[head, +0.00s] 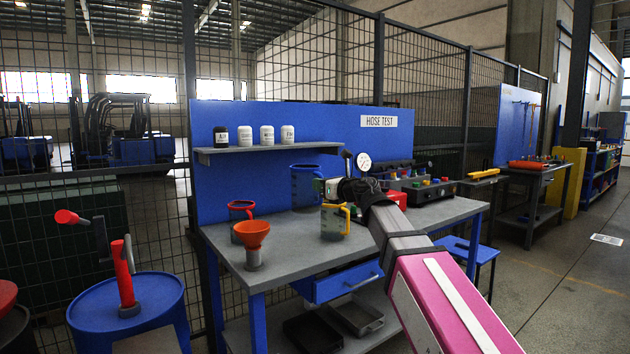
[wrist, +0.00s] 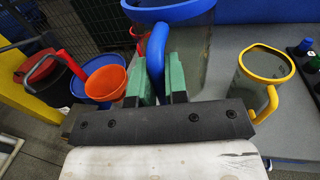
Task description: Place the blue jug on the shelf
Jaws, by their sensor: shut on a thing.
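The blue jug (head: 304,186), clear-bodied with a blue rim and handle, is at the back of the grey bench, below the shelf. In the wrist view the jug (wrist: 196,62) is upright or nearly so, directly ahead. My gripper (wrist: 160,74) has its green fingers on either side of the blue handle and is shut on it. In the head view my gripper (head: 324,187) is partly hidden at the jug's right. I cannot tell whether the jug's base touches the bench. The grey shelf (head: 270,149) is on the blue back panel, above and left of the jug.
A yellow jug (head: 334,222), a red-rimmed jug (head: 240,208) and an orange funnel (head: 251,234) stand on the bench. A gauge (head: 364,162) is right of the jug.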

